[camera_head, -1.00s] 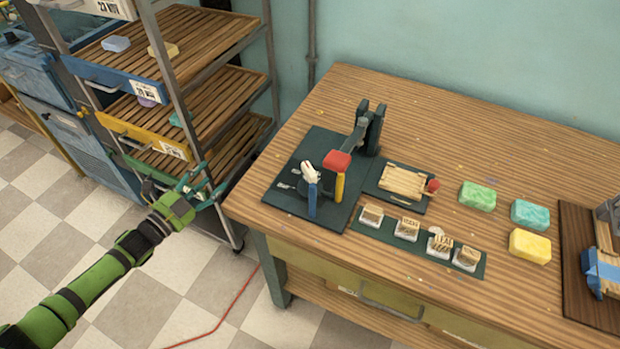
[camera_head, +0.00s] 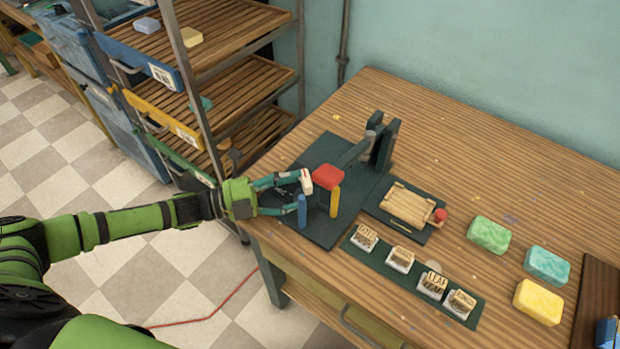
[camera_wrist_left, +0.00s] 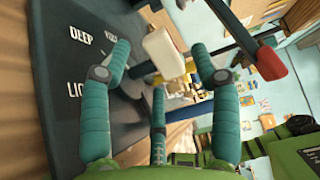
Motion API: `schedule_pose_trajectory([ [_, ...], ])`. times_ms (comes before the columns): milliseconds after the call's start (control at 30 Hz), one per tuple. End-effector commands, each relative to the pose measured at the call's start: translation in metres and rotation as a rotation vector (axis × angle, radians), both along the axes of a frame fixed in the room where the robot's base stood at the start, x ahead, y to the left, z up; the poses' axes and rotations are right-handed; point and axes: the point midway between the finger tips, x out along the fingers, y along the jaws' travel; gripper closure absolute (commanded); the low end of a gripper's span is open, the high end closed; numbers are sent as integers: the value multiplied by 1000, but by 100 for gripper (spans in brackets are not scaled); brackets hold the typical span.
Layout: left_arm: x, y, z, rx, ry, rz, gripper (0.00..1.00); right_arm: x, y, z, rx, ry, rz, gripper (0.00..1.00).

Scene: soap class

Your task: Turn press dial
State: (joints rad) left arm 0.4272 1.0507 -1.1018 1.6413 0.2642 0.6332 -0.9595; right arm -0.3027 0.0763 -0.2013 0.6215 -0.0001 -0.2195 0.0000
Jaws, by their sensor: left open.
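The press stands on a dark base plate (camera_head: 322,232) at the left of the table, with a red lever knob (camera_head: 328,177) and blue (camera_head: 302,212) and yellow (camera_head: 334,202) posts. Its dial has a white grip (camera_head: 306,181), which also shows in the left wrist view (camera_wrist_left: 163,50). White lettering on the plate, including "DEEP", shows in the wrist view. My left gripper (camera_head: 296,195) is open at the dial, with its fingertips (camera_wrist_left: 161,50) on either side of the white grip. I cannot tell whether they touch it. My right gripper is not in view.
Stamps stand on a green strip (camera_head: 383,258) at the table's front edge. A wooden mould (camera_head: 408,202) lies right of the press. Green (camera_head: 489,235), teal (camera_head: 547,265) and yellow (camera_head: 538,302) soaps lie further right. A shelf rack (camera_head: 225,92) stands behind my left arm.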

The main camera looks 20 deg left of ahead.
Motion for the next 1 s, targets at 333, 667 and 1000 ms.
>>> schedule_pose_trajectory([
  [333, 18, -28, 1, 0, 0, 1, 38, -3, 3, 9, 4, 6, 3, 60],
  [667, 18, -28, 0, 1, 1, 1, 78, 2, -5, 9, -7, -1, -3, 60],
  [1000, 18, -31, 0, -1, 0, 5, 100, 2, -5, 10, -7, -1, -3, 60],
])
